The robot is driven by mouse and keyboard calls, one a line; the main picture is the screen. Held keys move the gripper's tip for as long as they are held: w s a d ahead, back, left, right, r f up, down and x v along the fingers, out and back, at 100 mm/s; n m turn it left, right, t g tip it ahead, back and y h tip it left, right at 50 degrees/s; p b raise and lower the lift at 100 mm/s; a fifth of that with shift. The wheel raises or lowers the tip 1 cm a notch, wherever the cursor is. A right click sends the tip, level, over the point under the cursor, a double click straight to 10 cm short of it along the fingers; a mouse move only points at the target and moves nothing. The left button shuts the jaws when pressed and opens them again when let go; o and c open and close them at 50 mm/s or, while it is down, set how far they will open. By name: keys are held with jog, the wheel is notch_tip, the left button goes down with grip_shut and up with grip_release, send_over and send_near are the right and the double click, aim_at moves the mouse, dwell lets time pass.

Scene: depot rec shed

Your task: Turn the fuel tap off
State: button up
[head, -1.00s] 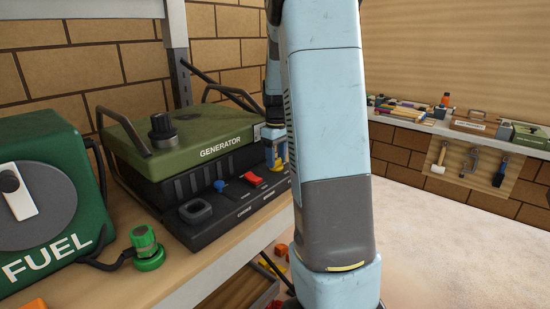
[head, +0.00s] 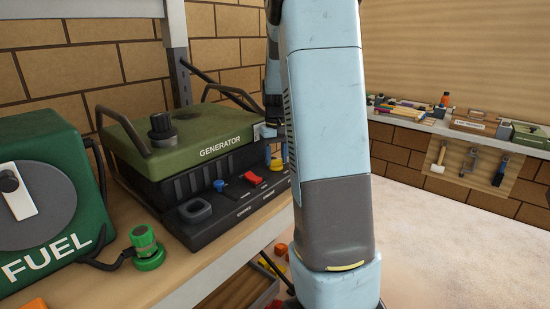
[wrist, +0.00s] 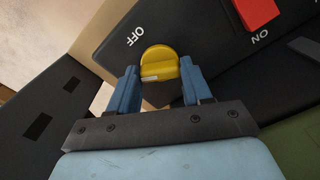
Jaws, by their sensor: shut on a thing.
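The yellow fuel tap knob (wrist: 160,62) sits on the black front panel of the generator (head: 190,140), beside the word OFF in the wrist view. A pale mark shows on the knob's edge nearest my wrist. My gripper (wrist: 159,68) has its two blue fingers on either side of the knob and is shut on it. In the head view a bit of the yellow knob (head: 276,164) shows at the panel's right end, and my arm hides most of the gripper there. The word ON stands to the right in the wrist view.
A red switch (head: 252,178), a blue knob (head: 219,185) and a black socket (head: 195,211) are on the same panel. A green FUEL tank (head: 75,150) stands left on the shelf, with a green fitting (head: 146,246) nearby. A tool ledge (head: 410,119) runs along the right wall.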

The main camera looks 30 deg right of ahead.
aim_at(276, 160)
jog(key=m, duration=0.6)
jog(key=shift+m, duration=0.3)
jog(key=m, duration=0.5)
jog(key=shift+m, duration=0.3)
jog(key=o, duration=1.1)
jog(key=shift+c, duration=0.2)
notch_tip(276, 160, up, 14)
jog(key=shift+f, duration=0.15)
